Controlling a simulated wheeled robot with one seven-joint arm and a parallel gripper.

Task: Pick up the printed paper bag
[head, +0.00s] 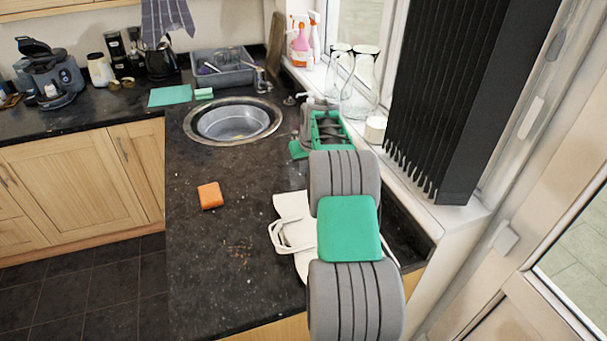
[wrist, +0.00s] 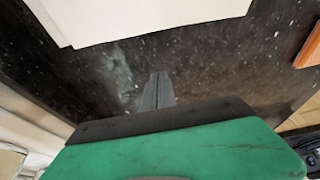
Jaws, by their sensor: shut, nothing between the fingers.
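The paper bag (head: 291,224) is white with pale handles and lies on the dark counter, partly hidden behind my arm in the head view. No print shows on the visible part. Its flat white side with straight edges (wrist: 150,14) crosses the top of the wrist view. My gripper (wrist: 160,76) is shut and empty, with its grey fingers together over bare counter. In that view, the fingertips are just below the bag's edge and apart from it in the picture.
An orange block (head: 210,195) lies left of the bag; it also shows in the wrist view (wrist: 309,48). A round sink (head: 233,121) is behind. Glass jars (head: 359,88) stand on the window sill at right. The counter left of the bag is mostly clear.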

